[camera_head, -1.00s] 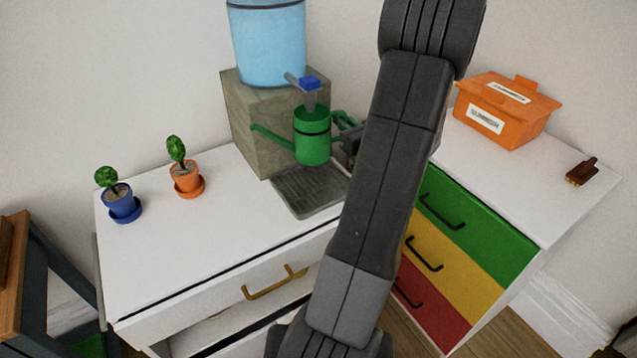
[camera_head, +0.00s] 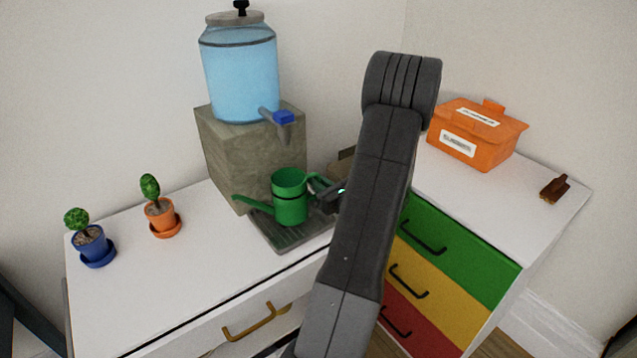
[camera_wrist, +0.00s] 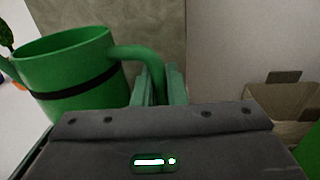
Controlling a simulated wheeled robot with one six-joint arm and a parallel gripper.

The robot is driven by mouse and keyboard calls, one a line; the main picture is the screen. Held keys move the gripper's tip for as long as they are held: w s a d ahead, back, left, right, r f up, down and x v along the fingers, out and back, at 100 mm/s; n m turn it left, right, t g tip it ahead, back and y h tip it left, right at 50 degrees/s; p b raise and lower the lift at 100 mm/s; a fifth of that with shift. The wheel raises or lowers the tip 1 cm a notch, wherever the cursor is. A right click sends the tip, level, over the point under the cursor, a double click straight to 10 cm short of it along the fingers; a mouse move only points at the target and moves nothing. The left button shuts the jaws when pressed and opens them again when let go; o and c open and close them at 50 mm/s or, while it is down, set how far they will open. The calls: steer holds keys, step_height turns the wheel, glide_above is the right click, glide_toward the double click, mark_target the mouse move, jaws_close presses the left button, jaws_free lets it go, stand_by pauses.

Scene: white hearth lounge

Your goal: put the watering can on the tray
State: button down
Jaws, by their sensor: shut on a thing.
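The green watering can (camera_head: 290,198) with a dark band is upright at the grey ribbed tray (camera_head: 284,236), below the dispenser's tap. In the head view its base overlaps the tray; I cannot tell whether it touches. Its spout points left and its handle is on the right. My gripper (camera_head: 328,196) is shut on the handle; my arm hides part of it. In the wrist view the can (camera_wrist: 72,75) is at the left, with its handle between the fingers of my gripper (camera_wrist: 160,88).
A water dispenser (camera_head: 240,75) stands on a stone block (camera_head: 240,160) behind the can. A blue-potted cactus (camera_head: 92,244) and an orange-potted cactus (camera_head: 160,215) stand left. An orange box (camera_head: 475,135) and a brown brush-like object (camera_head: 554,189) are on the right cabinet.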

steer(key=shift+f, duration=0.15)
steer(key=c, duration=1.5)
jaws_free()
steer(key=shift+o, duration=0.2)
steer(key=shift+s+d+r, duration=0.15)
steer(key=shift+r, duration=0.05)
steer(key=b+v, duration=0.1)
steer(key=v, duration=1)
steer(key=shift+s+d, duration=0.2)
steer(key=shift+s, duration=0.05)
